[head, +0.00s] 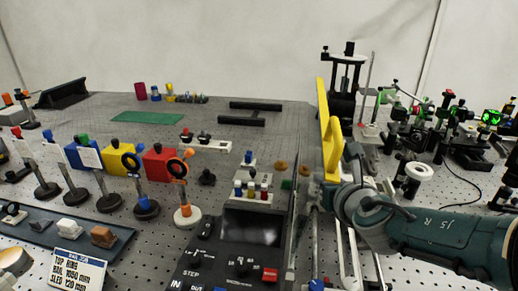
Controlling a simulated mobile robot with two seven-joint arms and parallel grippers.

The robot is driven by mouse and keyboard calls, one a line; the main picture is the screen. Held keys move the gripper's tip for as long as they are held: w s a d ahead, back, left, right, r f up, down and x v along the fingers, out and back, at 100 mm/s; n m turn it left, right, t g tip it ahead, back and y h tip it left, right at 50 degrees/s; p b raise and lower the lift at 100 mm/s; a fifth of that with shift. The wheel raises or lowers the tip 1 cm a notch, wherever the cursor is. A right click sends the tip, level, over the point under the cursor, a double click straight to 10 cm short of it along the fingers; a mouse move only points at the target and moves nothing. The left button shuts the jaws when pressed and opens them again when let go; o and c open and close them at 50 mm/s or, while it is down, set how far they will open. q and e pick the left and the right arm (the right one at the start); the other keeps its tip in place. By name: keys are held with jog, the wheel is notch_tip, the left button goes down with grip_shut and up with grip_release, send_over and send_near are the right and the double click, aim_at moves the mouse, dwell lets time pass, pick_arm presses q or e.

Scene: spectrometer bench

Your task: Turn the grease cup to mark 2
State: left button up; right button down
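I cannot single out the grease cup or a mark 2 with certainty in the head view. A white round cap on a dark post (418,172) stands right of centre, above my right arm; no mark on it is legible. My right arm, teal with a grey wrist, comes in from the right edge and ends near the centre right, at upright yellow pieces (332,148). Whether these belong to my gripper is unclear, and no fingertips can be made out. My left gripper is out of view.
A dark control panel (232,245) with a screen stands at the front centre. Blue, yellow and red (161,163) blocks and several ring mounts on posts fill the left. A green mat (147,118) lies at the back left. Optical mounts and a cable crowd the right.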

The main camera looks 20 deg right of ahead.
jog(key=shift+a, duration=0.1)
dwell(0.4)
jog(key=c, duration=0.8)
grip_release()
jog(key=shift+o, duration=0.2)
jog(key=shift+s+r+p, duration=0.1)
jog(key=shift+r+p, duration=0.05)
jog(key=shift+p, duration=0.15)
jog(key=p+v, duration=0.7)
jog(key=v, duration=0.2)
jog(key=shift+s+a, duration=0.2)
jog(key=shift+s, duration=0.05)
jog(key=shift+r, duration=0.1)
